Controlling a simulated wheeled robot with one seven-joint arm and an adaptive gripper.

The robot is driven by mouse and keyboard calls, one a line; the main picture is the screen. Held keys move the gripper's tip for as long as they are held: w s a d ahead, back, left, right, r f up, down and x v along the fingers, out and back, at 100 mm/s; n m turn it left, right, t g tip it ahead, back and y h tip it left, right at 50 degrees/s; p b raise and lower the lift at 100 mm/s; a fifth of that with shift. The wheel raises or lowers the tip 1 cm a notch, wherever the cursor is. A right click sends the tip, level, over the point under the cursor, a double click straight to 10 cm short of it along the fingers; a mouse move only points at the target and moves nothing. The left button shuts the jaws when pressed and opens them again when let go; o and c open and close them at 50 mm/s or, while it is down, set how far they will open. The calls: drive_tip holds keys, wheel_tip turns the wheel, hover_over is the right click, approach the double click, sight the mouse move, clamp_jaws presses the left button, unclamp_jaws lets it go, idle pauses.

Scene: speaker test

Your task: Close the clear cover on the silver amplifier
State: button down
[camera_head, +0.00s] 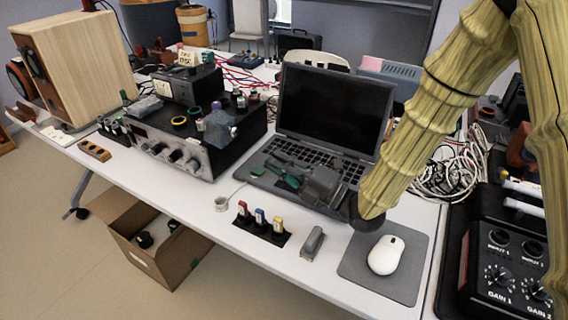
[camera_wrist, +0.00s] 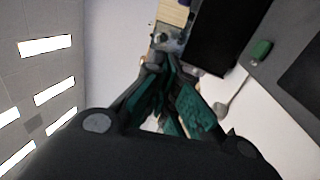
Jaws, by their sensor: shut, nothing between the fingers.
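The silver amplifier (camera_head: 166,150) stands on the white table at the left, with a silver knobbed front and a black body. Its dark side (camera_wrist: 215,40) appears to show at the top of the wrist view. Small items and a greyish, possibly see-through piece (camera_head: 221,129) lie on its top. I cannot make out the clear cover or its position for sure. My gripper (camera_head: 275,172) is above the laptop's keyboard, right of the amplifier and apart from it, pointing left. In the wrist view its dark fingers with teal pads (camera_wrist: 168,64) are shut and empty.
An open laptop (camera_head: 335,110) stands behind my gripper. A black stand with coloured-top pieces (camera_head: 262,226), a grey mat (camera_head: 352,267) and a white mouse (camera_head: 386,255) lie in front. A wooden speaker (camera_head: 85,65) stands at the left. A cardboard box (camera_head: 165,260) is below the table edge.

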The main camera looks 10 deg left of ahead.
approach(225, 131)
drive_tip(key=x, duration=0.4)
drive_tip(key=shift+w+a+p, duration=0.1)
drive_tip(key=shift+a+p, duration=0.25)
drive_tip(key=shift+r, duration=0.15)
